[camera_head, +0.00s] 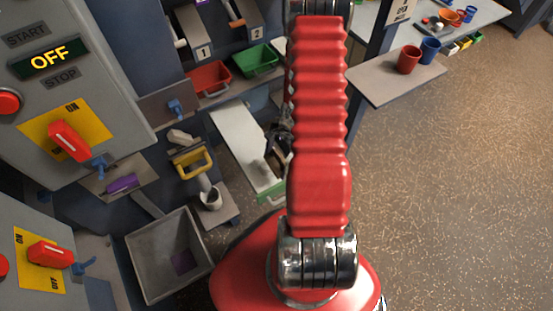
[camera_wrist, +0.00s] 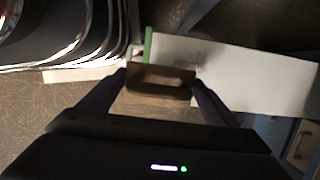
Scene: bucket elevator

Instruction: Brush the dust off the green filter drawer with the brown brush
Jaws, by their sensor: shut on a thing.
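The green filter drawer (camera_head: 271,191) is pulled out as a long pale panel with a green front edge. In the wrist view its green edge (camera_wrist: 148,45) stands left of the white panel, which runs off to the right. A dim grey-brown smudge shows on the panel near the brush. My gripper (camera_head: 275,150) is over the drawer's right side, partly hidden behind my red arm. In the wrist view my gripper (camera_wrist: 160,88) is shut on the brown brush (camera_wrist: 160,78), held at the drawer's near edge. I cannot tell whether it touches the panel.
A red bin (camera_head: 209,78) and a green bin (camera_head: 256,61) sit above the drawer. A yellow-handled scoop (camera_head: 193,163) and a grey open box (camera_head: 170,255) stand to the left. Red and blue cups (camera_head: 409,59) are on a shelf at right. Open floor lies right.

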